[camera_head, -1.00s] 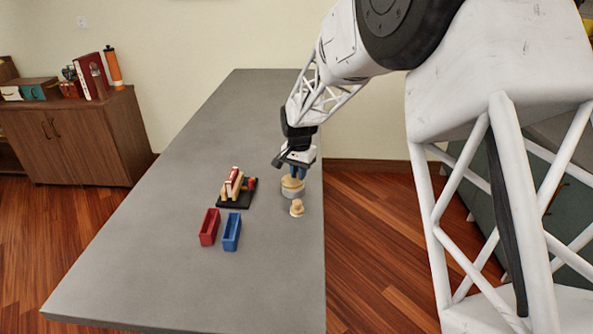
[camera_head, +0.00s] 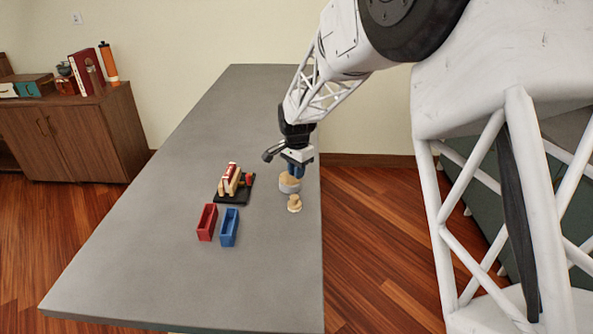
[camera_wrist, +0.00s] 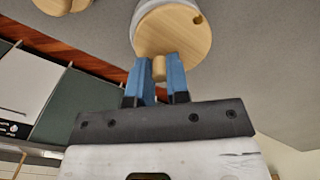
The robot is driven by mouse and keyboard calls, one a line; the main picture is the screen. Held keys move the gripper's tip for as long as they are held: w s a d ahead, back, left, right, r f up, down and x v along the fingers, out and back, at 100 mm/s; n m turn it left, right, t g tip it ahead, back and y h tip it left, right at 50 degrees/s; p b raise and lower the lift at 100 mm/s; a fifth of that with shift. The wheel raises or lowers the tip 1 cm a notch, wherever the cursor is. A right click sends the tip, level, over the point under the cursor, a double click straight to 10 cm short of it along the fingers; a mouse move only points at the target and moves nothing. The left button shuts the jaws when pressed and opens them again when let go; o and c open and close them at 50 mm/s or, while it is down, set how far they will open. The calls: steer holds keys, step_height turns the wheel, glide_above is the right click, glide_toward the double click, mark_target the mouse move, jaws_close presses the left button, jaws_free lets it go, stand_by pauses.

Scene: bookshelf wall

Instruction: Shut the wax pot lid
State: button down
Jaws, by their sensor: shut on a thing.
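The wax pot (camera_head: 290,188) is a short grey-white pot near the table's right edge in the head view. Its round wooden lid (camera_head: 289,178) is on top of it. In the wrist view the lid (camera_wrist: 172,33) shows a small notch near its rim, with part of the pot (camera_wrist: 146,7) behind it. My gripper (camera_wrist: 159,70) has its blue fingers closed around the lid's small wooden knob (camera_wrist: 158,68). In the head view my gripper (camera_head: 294,170) is just above the lid. I cannot tell whether the lid sits fully seated.
A small wooden knobbed piece (camera_head: 294,204) stands just in front of the pot. A black stand with wax-coloured sticks (camera_head: 231,183), a red tray (camera_head: 207,222) and a blue tray (camera_head: 229,227) are to the left. The table's front is clear.

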stand_by(0.9)
steer(key=c, duration=1.1)
jaws_free()
steer(key=shift+r, duration=0.15)
steer(key=shift+r, duration=3.8)
